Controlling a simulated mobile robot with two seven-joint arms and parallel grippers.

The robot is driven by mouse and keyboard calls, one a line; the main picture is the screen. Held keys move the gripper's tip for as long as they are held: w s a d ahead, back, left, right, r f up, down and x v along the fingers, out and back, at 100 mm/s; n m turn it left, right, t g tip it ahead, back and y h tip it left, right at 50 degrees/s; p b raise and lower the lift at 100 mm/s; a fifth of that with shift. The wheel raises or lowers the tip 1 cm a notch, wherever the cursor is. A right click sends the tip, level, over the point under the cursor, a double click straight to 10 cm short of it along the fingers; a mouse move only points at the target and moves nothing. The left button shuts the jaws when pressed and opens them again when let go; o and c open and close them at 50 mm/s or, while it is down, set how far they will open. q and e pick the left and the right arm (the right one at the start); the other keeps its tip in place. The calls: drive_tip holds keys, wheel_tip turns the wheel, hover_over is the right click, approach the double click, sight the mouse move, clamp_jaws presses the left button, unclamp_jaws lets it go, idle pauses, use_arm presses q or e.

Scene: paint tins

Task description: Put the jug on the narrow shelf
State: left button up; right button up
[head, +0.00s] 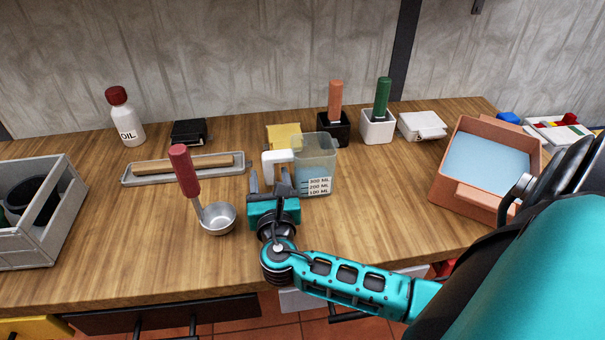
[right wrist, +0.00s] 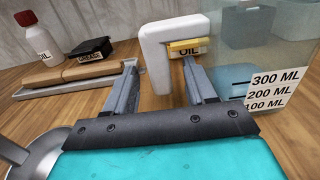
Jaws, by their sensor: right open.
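The jug (head: 317,160) is a clear measuring jug with dark volume marks and a white handle (head: 274,165) on its left side. It stands upright on the wooden worktop (head: 130,240). My right gripper (head: 269,183) is open and low at the handle. In the right wrist view the white handle (right wrist: 154,60) shows between the two spread fingers of the gripper (right wrist: 158,65), which are not closed on it. The jug's clear wall (right wrist: 255,55) is to the right of the fingers. I cannot make out a narrow shelf. My left gripper is not in view.
A ladle (head: 219,217) with a red handle stands just left of my gripper. A tray (head: 150,178), a yellow box (head: 284,130), and black (head: 335,142) and white (head: 377,130) holders are behind. A grey crate (head: 70,215) is left; a terracotta paint tray (head: 446,165) is right.

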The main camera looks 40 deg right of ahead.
drive_tip(key=shift+w+d, duration=0.2)
drive_tip(key=shift+w, duration=0.15)
clamp_jaws()
idle(0.3)
